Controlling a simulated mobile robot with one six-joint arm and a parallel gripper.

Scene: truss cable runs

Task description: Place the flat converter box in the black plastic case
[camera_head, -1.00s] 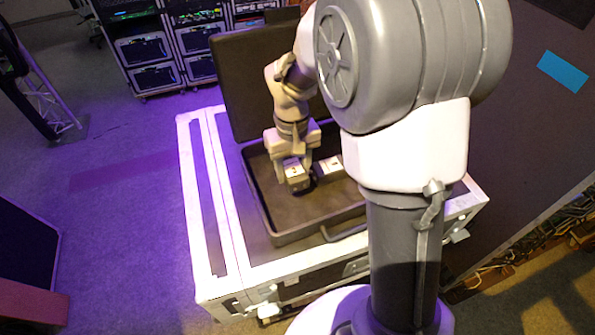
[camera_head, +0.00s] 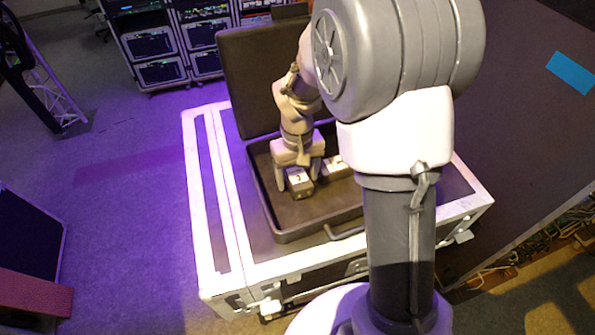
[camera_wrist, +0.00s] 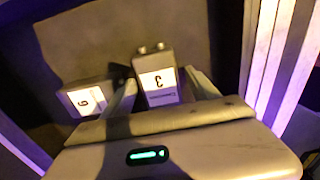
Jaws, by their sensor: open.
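The black plastic case (camera_head: 283,233) lies open on a flight case, its lid (camera_head: 240,85) raised at the back. A small box with a white label marked 3 (camera_head: 300,184) sits inside it; the wrist view shows the same box (camera_wrist: 160,80). I take it as the flat converter box. My gripper (camera_head: 299,176) is over the case, its fingers apart on either side of this box. The wrist view shows my gripper (camera_wrist: 164,88) with a gap beside the box at the right finger; contact at the left finger is unclear.
A second labelled box (camera_head: 336,167) lies in the case to the right; it also shows in the wrist view (camera_wrist: 88,98), close to the left finger. The flight case (camera_head: 222,215) has bare top at left. Equipment racks (camera_head: 165,45) stand behind.

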